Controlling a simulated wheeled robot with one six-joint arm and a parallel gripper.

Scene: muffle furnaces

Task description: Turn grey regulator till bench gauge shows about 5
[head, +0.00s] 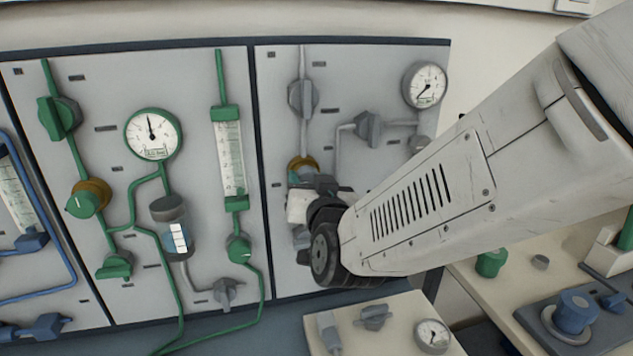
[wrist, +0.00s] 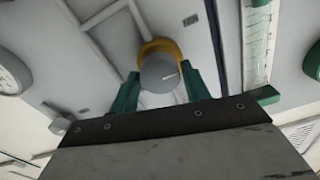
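The grey regulator knob (wrist: 160,73) with its yellow collar (wrist: 157,46) lies between the two green fingers of my gripper (wrist: 160,80) in the wrist view. The fingers flank it closely, but I cannot tell whether they press on it. A light pointer mark shows on the knob's face. In the head view the collar (head: 303,163) shows on the right panel, with the knob mostly hidden behind my gripper (head: 315,187). A small round gauge (head: 432,336) sits on the bench box at the bottom; its reading is too small to tell.
The right panel also carries a gauge (head: 424,85) with its needle toward lower left, a grey upper valve (head: 303,97) and a grey side valve (head: 368,128). A green-piped panel (head: 140,80) stands left. The bench box has a grey knob (head: 374,317).

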